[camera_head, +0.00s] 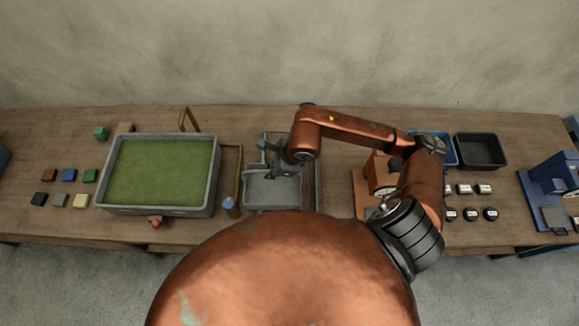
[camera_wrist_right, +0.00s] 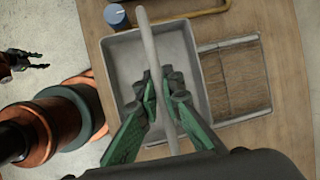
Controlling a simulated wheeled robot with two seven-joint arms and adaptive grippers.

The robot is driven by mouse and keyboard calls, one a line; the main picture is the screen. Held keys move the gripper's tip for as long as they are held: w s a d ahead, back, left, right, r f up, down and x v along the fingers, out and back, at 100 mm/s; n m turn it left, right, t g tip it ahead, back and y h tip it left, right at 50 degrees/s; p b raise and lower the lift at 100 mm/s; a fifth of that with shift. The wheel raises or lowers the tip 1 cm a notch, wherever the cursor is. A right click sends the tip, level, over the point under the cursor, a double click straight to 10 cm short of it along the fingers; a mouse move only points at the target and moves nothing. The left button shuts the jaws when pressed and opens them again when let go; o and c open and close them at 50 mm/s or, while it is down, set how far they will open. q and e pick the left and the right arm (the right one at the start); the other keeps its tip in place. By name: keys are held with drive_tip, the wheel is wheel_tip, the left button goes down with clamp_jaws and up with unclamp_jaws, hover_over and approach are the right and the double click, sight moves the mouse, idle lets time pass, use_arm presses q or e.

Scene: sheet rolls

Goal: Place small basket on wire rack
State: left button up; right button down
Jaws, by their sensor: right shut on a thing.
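The small basket (camera_wrist_right: 122,62) is a grey, shallow rectangular tray with a tall arched handle. In the head view the basket (camera_head: 268,199) is near the table's front edge. My right gripper (camera_head: 283,168) is above it; in the wrist view my right gripper (camera_wrist_right: 165,100) is shut on the handle (camera_wrist_right: 149,45). The wire rack (camera_wrist_right: 263,75) is a thin grey rectangular frame beside the basket, with wood showing through. In the head view the rack (camera_head: 317,185) is partly hidden by the basket and arm. My left gripper (camera_wrist_right: 28,62), in the wrist view, is empty beyond the table edge, fingers apart.
A grey tray with a green surface (camera_head: 165,168) is further left.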

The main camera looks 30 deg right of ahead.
sight(272, 181)
drive_tip(key=d+f, duration=0.2)
drive_tip(key=w+d+f+p, duration=0.1)
drive_tip(key=d+f, duration=0.1)
drive_tip(key=d, duration=0.1)
drive_tip(key=w+d+f+p, duration=0.1)
drive_tip(key=d+f, duration=0.1)
drive_tip(key=shift+w+d+f, duration=0.1)
drive_tip(key=shift+w+d, duration=0.1)
drive_tip(key=shift+w+d+f+p, duration=0.1)
drive_tip(key=shift+d+f+p, duration=0.25)
drive_tip(key=shift+f, duration=0.1)
wheel_tip(272, 181, down, 3)
drive_tip(key=shift+d+r+p, duration=0.1)
drive_tip(key=shift+d+p, duration=0.05)
drive_tip(key=shift+p, duration=0.6)
drive_tip(key=shift+f, duration=0.35)
drive_tip(key=c, duration=2.5)
unclamp_jaws()
drive_tip(key=shift+f, duration=0.15)
drive_tip(key=shift+c, duration=0.2)
drive_tip(key=o, duration=0.4)
